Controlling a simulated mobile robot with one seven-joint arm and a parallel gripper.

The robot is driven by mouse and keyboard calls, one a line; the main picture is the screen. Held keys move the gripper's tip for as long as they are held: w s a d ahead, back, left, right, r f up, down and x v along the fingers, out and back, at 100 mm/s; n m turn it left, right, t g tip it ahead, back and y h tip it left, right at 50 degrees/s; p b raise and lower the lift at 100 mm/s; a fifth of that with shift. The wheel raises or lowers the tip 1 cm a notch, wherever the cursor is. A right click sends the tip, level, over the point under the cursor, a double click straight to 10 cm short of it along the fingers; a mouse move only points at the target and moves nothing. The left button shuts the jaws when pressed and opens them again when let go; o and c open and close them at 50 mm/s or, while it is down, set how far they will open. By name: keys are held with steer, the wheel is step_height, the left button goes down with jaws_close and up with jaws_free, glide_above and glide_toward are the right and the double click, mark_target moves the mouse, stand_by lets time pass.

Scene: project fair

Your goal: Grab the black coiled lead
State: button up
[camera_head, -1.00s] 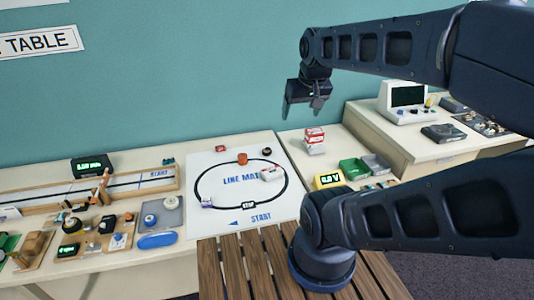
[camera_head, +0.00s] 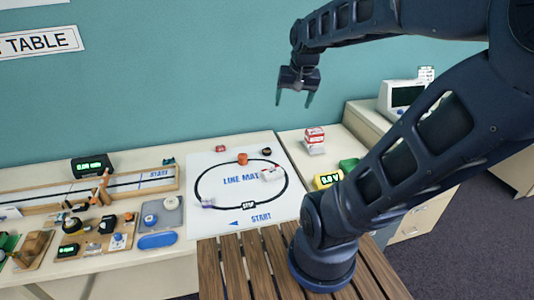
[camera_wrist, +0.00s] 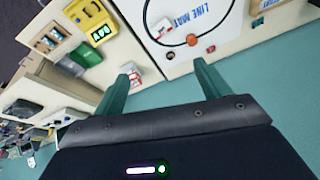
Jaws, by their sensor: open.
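A small dark round item (camera_head: 266,152) lies at the back right of the white line mat (camera_head: 205,170). It looks like the black coiled lead, but it is too small to be sure. In the wrist view a small dark spot (camera_wrist: 170,56) near the mat's edge may be the same item. My gripper (camera_head: 294,99) is open and empty, pointing down high in front of the teal wall. It is well above the table and slightly right of the dark item. Its two fingers (camera_wrist: 166,68) stand apart in the wrist view.
An orange cylinder (camera_head: 242,159), a red block (camera_head: 220,149) and a white car (camera_head: 271,174) are on the mat. A red and white box (camera_head: 314,140) and a yellow meter (camera_head: 327,180) stand to the right. Wooden boards with parts fill the left. The wall is close behind.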

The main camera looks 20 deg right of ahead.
steer(key=w+f+m+g, duration=0.1)
steer(key=w+f+m, duration=0.1)
steer(key=w, duration=0.5)
steer(key=w+f+m, duration=0.2)
steer(key=w+m, duration=0.1)
steer(key=w, duration=0.3)
steer(key=m+g, duration=0.3)
steer(key=m, duration=0.8)
glide_above(267, 149)
steer(key=s, duration=0.1)
step_height(267, 149, down, 36)
steer(key=shift+d+f, duration=0.1)
steer(key=shift+d, duration=0.05)
steer(key=shift+w+f, duration=0.2)
steer(key=shift+f, duration=1.1)
steer(key=shift+w+f, duration=0.2)
steer(key=shift+f, duration=1.05)
steer(key=c, duration=1)
steer(key=shift+r, duration=0.1)
steer(key=shift+c, duration=0.2)
